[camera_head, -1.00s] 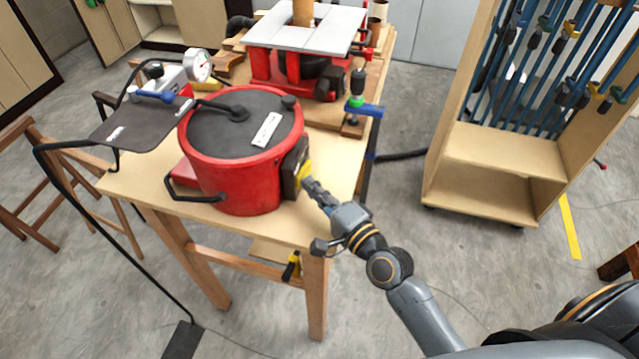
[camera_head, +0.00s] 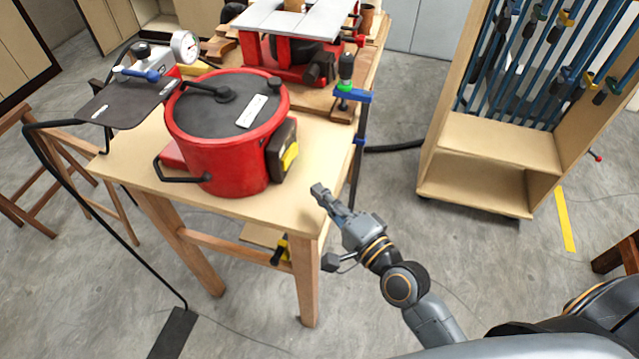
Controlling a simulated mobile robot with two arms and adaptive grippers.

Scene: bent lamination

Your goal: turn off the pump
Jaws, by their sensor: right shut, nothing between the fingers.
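The red pump pot (camera_head: 222,150) with a dark lid stands on the wooden table. On its right side is a dark switch box (camera_head: 277,160) with a yellow face (camera_head: 290,156). My right gripper (camera_head: 319,190) is shut and empty, to the right of and apart from the switch box, near the table's right edge. Whether the switch is on or off is too small to tell. A pressure gauge (camera_head: 186,46) sits at the back left by a blue-handled valve (camera_head: 137,74). My left gripper is not in view.
The wooden table (camera_head: 225,203) has a bare front edge. A red machine with a grey top (camera_head: 290,20) and a green-and-blue clamp (camera_head: 346,90) stand behind the pot. A wooden clamp rack (camera_head: 488,150) stands at right, with open floor between.

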